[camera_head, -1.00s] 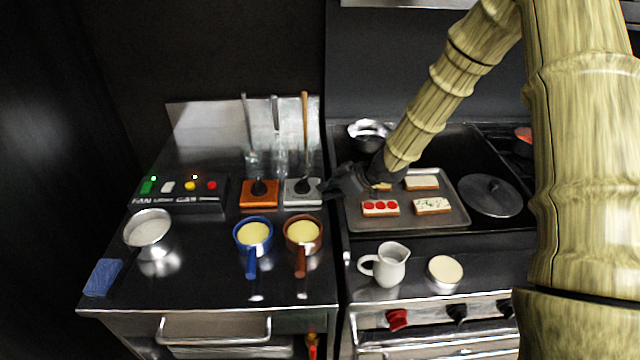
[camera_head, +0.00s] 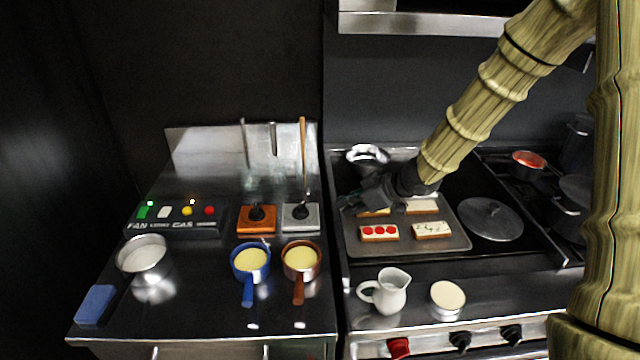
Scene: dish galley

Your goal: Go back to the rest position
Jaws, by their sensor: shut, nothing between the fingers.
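My gripper (camera_head: 352,203) hangs over the back left corner of the baking tray (camera_head: 452,242) on the stove side. Its fingers are dark and point left, and they look shut and empty. My arm comes down to it from the upper right. The gripper partly hides a toast slice (camera_head: 374,212) at the tray's back left. Other topped slices lie on the tray, one with red rounds (camera_head: 379,233) and one with pale, green-flecked topping (camera_head: 432,230).
A steel bowl (camera_head: 366,157) stands behind the gripper. A lid (camera_head: 490,219) lies right of the tray. A white jug (camera_head: 388,292) and a round tin (camera_head: 447,297) stand in front. Blue (camera_head: 250,262) and brown (camera_head: 301,260) pots sit on the left counter, below orange (camera_head: 257,219) and grey (camera_head: 301,217) switch blocks.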

